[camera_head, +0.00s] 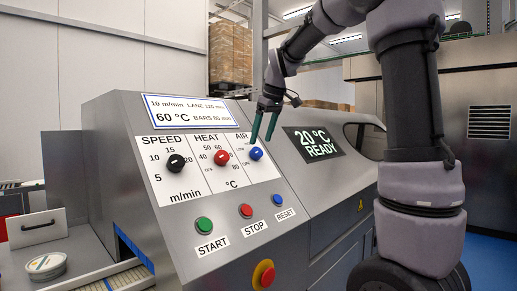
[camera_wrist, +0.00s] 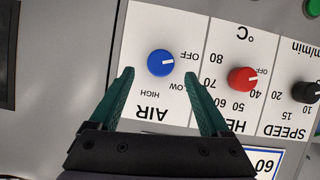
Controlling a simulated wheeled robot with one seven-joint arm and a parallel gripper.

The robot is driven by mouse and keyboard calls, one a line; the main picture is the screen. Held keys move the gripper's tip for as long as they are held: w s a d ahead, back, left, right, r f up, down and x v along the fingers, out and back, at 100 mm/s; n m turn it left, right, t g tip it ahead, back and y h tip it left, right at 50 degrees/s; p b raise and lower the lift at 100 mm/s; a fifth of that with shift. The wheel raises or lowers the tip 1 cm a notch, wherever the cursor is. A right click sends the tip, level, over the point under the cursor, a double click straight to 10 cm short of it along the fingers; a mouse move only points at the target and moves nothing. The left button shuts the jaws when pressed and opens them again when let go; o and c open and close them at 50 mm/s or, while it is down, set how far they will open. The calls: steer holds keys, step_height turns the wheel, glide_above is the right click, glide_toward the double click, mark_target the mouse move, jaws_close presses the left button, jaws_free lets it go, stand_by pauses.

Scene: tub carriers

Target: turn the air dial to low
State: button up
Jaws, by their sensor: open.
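The blue air dial (camera_head: 256,153) is on the sloping panel, at the right of the row of dials. In the wrist view the air dial (camera_wrist: 158,63) has its white mark pointing towards OFF, with LOW and HIGH printed around it; the labels appear upside down there. My gripper (camera_head: 261,137) is open and empty, with green fingers pointing down at the panel just above the dial. In the wrist view my gripper (camera_wrist: 159,74) has its fingertips on either side of the dial in the picture. The fingertips look short of the dial, not touching it.
The red heat dial (camera_head: 221,157) and black speed dial (camera_head: 176,162) sit left of the air dial. Below are green start (camera_head: 204,225), red stop (camera_head: 246,211) and blue reset (camera_head: 276,199) buttons. A display (camera_head: 315,144) reading "20 °C READY" is to the right.

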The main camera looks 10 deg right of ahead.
mark_target(259, 150)
steer(key=shift+x, duration=2.3)
steer(key=shift+s, duration=0.1)
steer(key=shift+c, duration=0.3)
jaws_close()
steer(key=m, duration=0.1)
steer(key=m+y, duration=0.1)
steer(key=m, duration=0.1)
steer(key=m+g+y, duration=0.1)
steer(key=m, duration=0.1)
steer(key=shift+d, duration=0.3)
steer(key=m+y, duration=0.1)
steer(key=m, duration=0.1)
steer(key=m+y, duration=0.1)
steer(key=m, duration=0.1)
steer(key=shift+d+f+m+y, duration=0.1)
steer(key=shift+d+m+y, duration=0.05)
steer(key=shift+m+y, duration=0.2)
steer(key=shift+m, duration=0.25)
